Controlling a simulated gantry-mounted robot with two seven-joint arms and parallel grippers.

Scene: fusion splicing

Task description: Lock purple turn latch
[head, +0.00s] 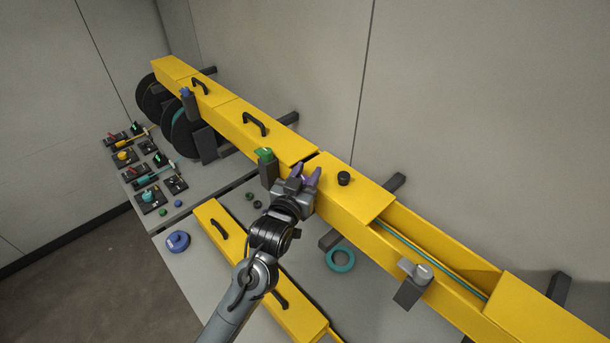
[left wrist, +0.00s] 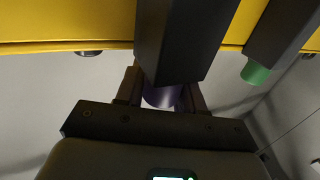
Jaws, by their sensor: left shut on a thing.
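The purple turn latch (head: 311,177) is on the side of the yellow duct, at the upper fingers of my left gripper (head: 298,180). In the left wrist view the purple latch (left wrist: 160,97) shows below a dark block, between the two fingers of my left gripper (left wrist: 163,95). The gripper is shut on it. Much of the latch is hidden by the fingers and the block, so its turn angle cannot be told. My right gripper is in neither view.
The long yellow duct (head: 390,262) runs along the wall, with an open stretch holding a teal cable (head: 430,258). A green latch (head: 265,154) and a grey latch (head: 416,271) flank the purple one. A loose yellow cover (head: 215,222) and a teal ring (head: 341,259) lie on the table below.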

